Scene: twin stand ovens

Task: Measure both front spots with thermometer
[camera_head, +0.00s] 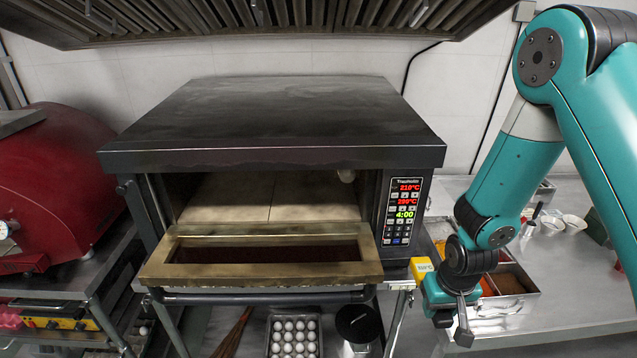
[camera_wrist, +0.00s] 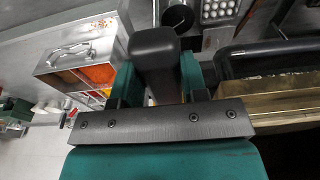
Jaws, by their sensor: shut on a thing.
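The stand oven (camera_head: 270,120) is in the middle of the head view with its door (camera_head: 160,268) folded down. Its pale stone floor (camera_head: 270,200) shows inside, and no marked front spots can be made out. My gripper (camera_head: 436,290) is outside the oven, at its right front corner. A small yellow thermometer (camera_head: 421,268) with a lit display shows at my gripper. In the wrist view, my gripper (camera_wrist: 158,80) is shut on a dark rounded block (camera_wrist: 155,50), which looks like the thermometer's handle.
A control panel (camera_head: 404,212) reads 210°C, 299°C and 4:00. A metal ingredient tray (camera_head: 510,285) stands on the right counter close to my gripper. Below the oven are an egg tray (camera_head: 294,338) and a dark canister (camera_head: 358,324). A red oven (camera_head: 55,190) stands left.

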